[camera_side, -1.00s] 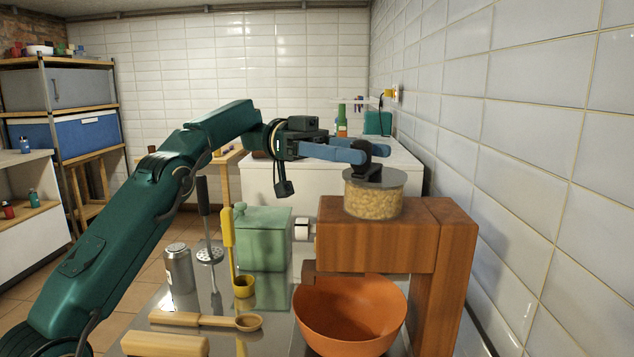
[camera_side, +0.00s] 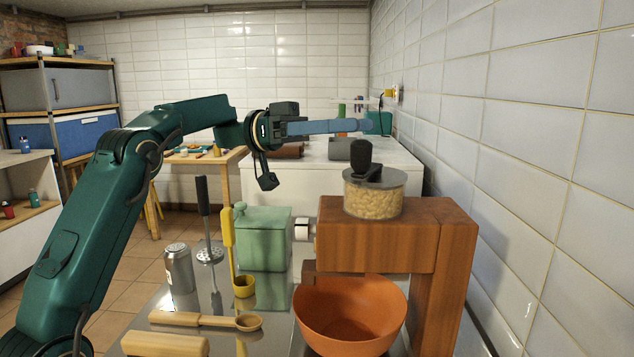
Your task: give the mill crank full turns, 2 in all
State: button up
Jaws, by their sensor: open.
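The mill is a wooden stand (camera_side: 374,240) with a round container (camera_side: 373,199) of pale grains on top. A dark crank with an upright black knob (camera_side: 361,158) sits on the container's grey lid. My gripper (camera_side: 366,125) is level and points right, above and behind the knob in the picture. Its blue fingers overlap each other in this view, and a gap shows between fingertips and knob. Nothing shows between the fingers. An orange bowl (camera_side: 318,318) stands under the mill's overhang.
Left of the mill stand a green lidded canister (camera_side: 263,240), a can (camera_side: 178,268), a skimmer (camera_side: 204,215) and a yellow ladle (camera_side: 229,245). A wooden spoon (camera_side: 185,318) lies in front. A tiled wall (camera_side: 550,130) rises close on the right.

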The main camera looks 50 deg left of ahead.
aim_at(368, 157)
jog(key=n+t+y, duration=0.1)
jog(key=d+n+t+y, duration=0.1)
jog(key=t, duration=0.2)
jog(key=shift+s+d+n+t+y, duration=0.3)
jog(key=shift+d+n+y, duration=0.1)
jog(key=shift+w+d+f+n+t+y, duration=0.15)
jog(key=shift+w+d+f+y, duration=0.25)
jog(key=shift+d+f, duration=0.15)
jog(key=shift+w+d+f+n+t+y, duration=0.2)
jog(key=shift+w+d+f+y, duration=0.2)
jog(key=shift+d, duration=0.25)
jog(key=shift+w+d+f+n+t+y, duration=0.15)
jog(key=shift+w+d+f+y, duration=0.25)
jog(key=shift+d+f, duration=0.15)
grip_shut()
